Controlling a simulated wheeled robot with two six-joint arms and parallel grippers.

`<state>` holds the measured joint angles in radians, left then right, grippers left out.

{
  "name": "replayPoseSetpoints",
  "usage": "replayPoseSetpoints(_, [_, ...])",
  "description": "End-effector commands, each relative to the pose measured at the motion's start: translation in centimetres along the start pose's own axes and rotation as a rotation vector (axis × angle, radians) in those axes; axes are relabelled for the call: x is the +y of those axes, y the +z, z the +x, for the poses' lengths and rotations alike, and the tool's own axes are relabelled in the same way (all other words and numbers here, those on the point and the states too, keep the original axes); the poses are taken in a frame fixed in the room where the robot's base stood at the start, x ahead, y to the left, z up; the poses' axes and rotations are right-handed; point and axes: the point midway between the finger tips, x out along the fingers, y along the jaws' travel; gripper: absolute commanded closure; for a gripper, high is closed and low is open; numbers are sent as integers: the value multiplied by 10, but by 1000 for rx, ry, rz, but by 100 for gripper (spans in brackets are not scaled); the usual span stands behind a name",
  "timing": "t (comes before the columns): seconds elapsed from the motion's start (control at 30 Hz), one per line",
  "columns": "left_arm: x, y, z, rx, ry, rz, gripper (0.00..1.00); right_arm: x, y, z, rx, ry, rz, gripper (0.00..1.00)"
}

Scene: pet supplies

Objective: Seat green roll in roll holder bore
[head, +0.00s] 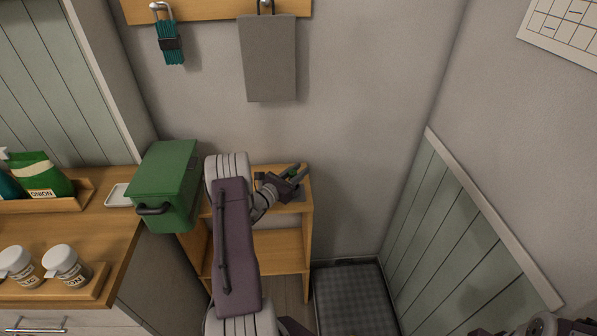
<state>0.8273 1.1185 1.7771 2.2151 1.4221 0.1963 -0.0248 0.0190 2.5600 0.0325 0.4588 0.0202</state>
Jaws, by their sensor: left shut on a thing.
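My left gripper (291,177) is over the top of the small wooden shelf unit, with its arm reaching in from below. It is shut on the green roll (296,171), a small dark green piece that shows only in part at the fingers. A dark grey piece (299,194) lies just under and beside the gripper on the shelf top. It may be the roll holder; its bore is hidden, and I cannot tell whether the roll touches it. Part of my right arm shows at the bottom right corner, cut off by the frame; its fingers cannot be made out.
The wooden shelf unit (307,238) stands against the wall, right of a green box (168,172) on the counter (88,236). A grey towel (268,60) and teal leash (170,47) hang above. A dark crate or mat (352,298) lies on the floor at right.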

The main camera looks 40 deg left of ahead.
Motion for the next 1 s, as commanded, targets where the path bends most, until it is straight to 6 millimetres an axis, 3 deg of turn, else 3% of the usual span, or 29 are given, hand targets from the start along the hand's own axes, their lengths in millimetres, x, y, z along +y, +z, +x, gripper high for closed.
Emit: replayPoseSetpoints(1.0, [0, -27, 0, 0, 0, 0, 100, 0, 2, 24, 0, 0, 0, 48])
